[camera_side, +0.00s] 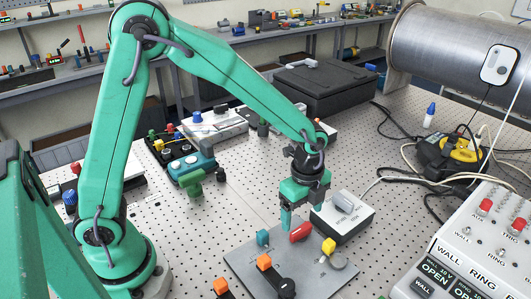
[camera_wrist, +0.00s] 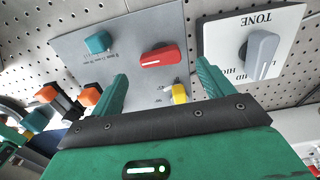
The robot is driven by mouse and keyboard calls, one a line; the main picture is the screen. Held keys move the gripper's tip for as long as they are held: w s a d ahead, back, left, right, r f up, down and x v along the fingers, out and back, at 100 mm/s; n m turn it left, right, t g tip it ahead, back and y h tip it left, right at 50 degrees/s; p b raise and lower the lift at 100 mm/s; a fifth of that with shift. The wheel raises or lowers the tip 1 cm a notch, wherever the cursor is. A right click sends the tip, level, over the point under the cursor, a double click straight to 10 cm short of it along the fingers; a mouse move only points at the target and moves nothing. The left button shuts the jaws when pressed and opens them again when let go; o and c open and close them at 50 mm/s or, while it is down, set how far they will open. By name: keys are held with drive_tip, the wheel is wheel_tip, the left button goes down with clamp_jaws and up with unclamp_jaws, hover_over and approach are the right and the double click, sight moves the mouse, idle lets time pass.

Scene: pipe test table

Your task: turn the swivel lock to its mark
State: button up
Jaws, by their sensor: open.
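A grey plate (camera_side: 240,262) on the table bears a red turning handle (camera_side: 300,232), a teal block (camera_side: 262,238), a yellow piece (camera_side: 328,245) and a black lever with an orange tip (camera_side: 264,262). The print on the plate is too small to read, so I cannot tell for sure which part is the swivel lock. In the wrist view the red handle (camera_wrist: 163,57) has a white line and lies nearly level across the picture. My gripper (camera_side: 303,214) is open and empty above the plate. Its two fingers (camera_wrist: 162,74) stand apart, with the red handle between and beyond them.
A white TONE box (camera_side: 352,225) with a grey knob (camera_side: 343,201) stands close right of the plate. A WALL/RING switch panel (camera_side: 455,250) is at right front. A teal valve block (camera_side: 190,165) stands behind left. Cables lie at right.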

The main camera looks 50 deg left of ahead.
sight(301, 228)
drive_tip(key=shift+f, duration=2.5)
drive_tip(key=c, duration=1)
